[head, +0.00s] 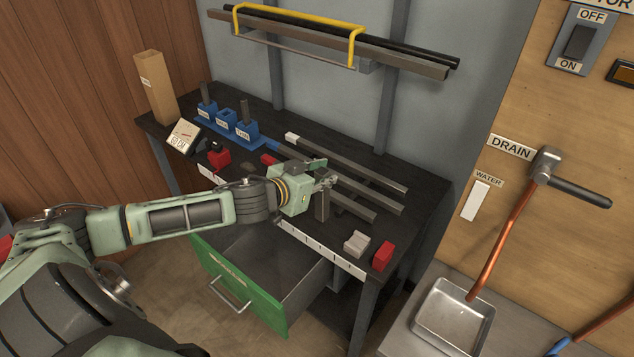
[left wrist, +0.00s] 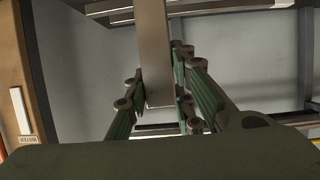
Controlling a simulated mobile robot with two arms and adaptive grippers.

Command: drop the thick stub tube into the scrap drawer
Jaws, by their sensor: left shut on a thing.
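My left gripper (head: 325,182) is over the front part of the dark workbench. It is shut on a short, square, grey-brown stub tube (head: 322,208), which hangs upright below the fingers. In the left wrist view the tube (left wrist: 153,50) stands between the green-padded fingers of the gripper (left wrist: 165,100). The scrap drawer (head: 240,286) has a green front and is pulled open under the bench. It is to the left of and below the held tube, and the visible part of its grey inside looks empty. My right gripper is out of view.
Long square tubes (head: 368,172) lie on the workbench (head: 425,190) behind the gripper. A grey block (head: 356,244) and a red block (head: 383,256) sit at its front right. Blue holders (head: 225,118) with stubs stand at the back left. A metal tray (head: 453,315) is at right.

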